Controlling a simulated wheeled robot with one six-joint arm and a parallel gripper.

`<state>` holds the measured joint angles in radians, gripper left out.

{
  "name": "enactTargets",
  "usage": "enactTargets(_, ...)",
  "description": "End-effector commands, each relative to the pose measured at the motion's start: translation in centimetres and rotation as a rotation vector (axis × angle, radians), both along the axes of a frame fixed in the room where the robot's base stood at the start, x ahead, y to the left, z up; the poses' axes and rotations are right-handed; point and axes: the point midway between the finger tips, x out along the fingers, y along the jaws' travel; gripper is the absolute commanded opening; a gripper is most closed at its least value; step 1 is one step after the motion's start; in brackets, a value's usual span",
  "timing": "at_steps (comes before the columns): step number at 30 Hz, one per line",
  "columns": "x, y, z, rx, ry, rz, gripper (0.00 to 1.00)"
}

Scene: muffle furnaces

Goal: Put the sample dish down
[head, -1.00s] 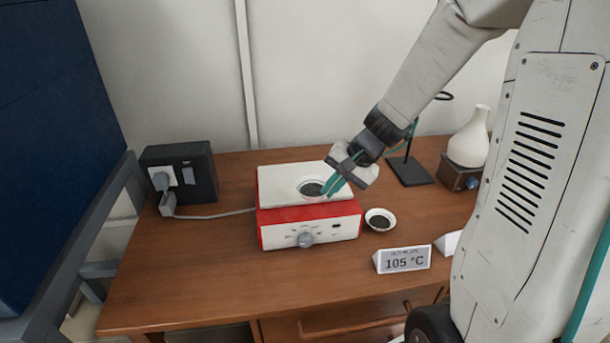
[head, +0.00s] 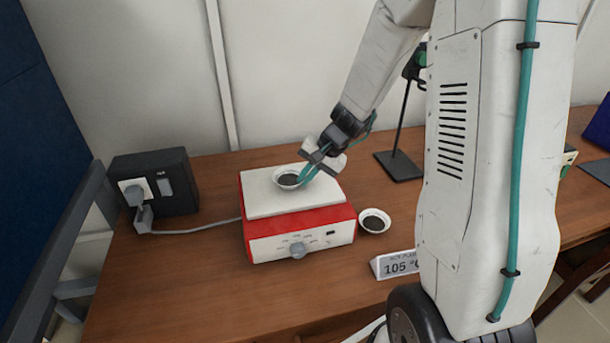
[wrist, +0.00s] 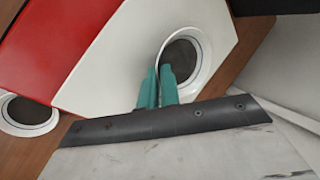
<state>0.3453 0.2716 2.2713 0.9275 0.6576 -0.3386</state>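The sample dish, a small white dish with dark contents (head: 288,177), is at the white top of the red-and-white hot plate (head: 300,216). The wrist view shows the dish (wrist: 205,58) close in front of my teal fingertips. My gripper (head: 306,175) reaches down from the upper right. In the wrist view the fingers (wrist: 158,87) are close together with the dish's near rim between them. I cannot tell whether the dish's base touches the plate or hangs just above it. A second similar dish (head: 375,221) stands on the table right of the hot plate.
A small sign reading 105 °C (head: 396,264) stands at the front right. A black socket box (head: 155,182) with a grey cable is at the left. A stand with a black base (head: 398,166) is behind. Bare wooden table (head: 190,285) lies in front left.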

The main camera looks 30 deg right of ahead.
Motion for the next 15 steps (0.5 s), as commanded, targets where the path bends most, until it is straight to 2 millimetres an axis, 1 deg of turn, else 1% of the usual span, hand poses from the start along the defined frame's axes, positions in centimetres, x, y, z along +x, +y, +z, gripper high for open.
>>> enactTargets(9,-0.04,-0.17,-0.27,0.000,0.000,-0.002,0.00)
enactTargets(11,-0.04,-0.19,-0.28,0.000,0.000,-0.001,0.13)
enactTargets(15,-0.04,-0.22,-0.26,-0.001,-0.001,-0.002,0.13)
